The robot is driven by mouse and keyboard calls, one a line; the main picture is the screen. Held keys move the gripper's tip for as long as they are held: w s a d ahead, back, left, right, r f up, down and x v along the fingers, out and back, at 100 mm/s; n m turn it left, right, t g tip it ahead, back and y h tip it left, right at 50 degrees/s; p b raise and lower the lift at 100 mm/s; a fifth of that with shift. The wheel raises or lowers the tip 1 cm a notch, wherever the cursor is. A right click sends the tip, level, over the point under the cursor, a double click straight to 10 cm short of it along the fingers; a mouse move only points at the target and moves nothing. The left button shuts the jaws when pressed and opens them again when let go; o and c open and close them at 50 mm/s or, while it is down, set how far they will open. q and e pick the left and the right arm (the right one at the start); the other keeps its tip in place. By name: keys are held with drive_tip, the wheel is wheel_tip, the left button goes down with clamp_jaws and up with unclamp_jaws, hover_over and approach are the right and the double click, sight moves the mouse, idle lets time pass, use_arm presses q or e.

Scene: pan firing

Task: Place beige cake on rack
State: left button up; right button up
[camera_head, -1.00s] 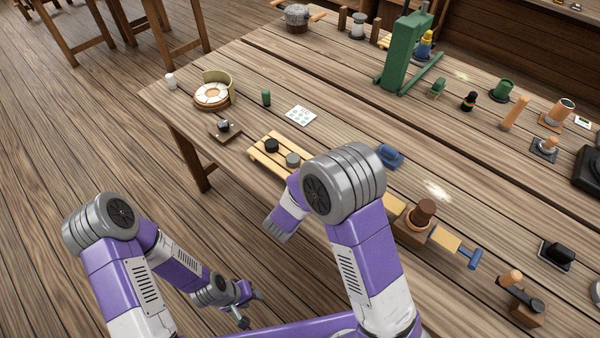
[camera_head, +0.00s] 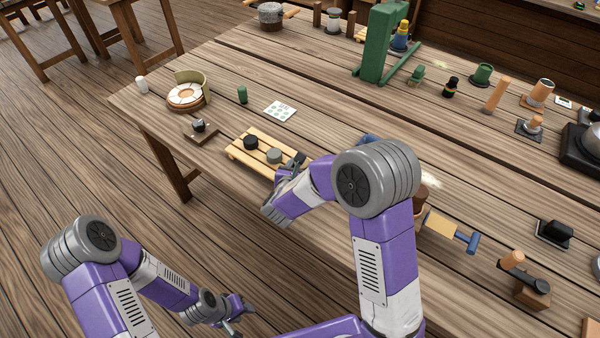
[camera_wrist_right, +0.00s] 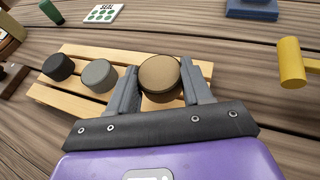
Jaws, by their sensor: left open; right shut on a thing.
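The wooden slatted rack (camera_head: 240,155) lies on the table and also shows in the right wrist view (camera_wrist_right: 50,97). A black cake (camera_head: 251,142) and a grey cake (camera_head: 274,156) sit on it; the wrist view shows the same black cake (camera_wrist_right: 58,67) and grey cake (camera_wrist_right: 99,75). My right gripper (camera_wrist_right: 160,82) is shut on the beige cake (camera_wrist_right: 160,73), at the rack's right part beside the grey cake. I cannot tell if the cake touches the slats. In the head view my right gripper (camera_head: 292,168) hides the cake. My left gripper (camera_head: 236,318) is open and empty, low off the table's front.
A green cylinder (camera_head: 242,94) and a SEAL card (camera_head: 279,111) lie behind the rack. A round segmented dish (camera_head: 186,95) and a small dark stand (camera_head: 200,130) are to the left.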

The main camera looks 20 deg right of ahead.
wheel_tip(320, 180, down, 2)
drive_tip(key=shift+f, duration=0.15)
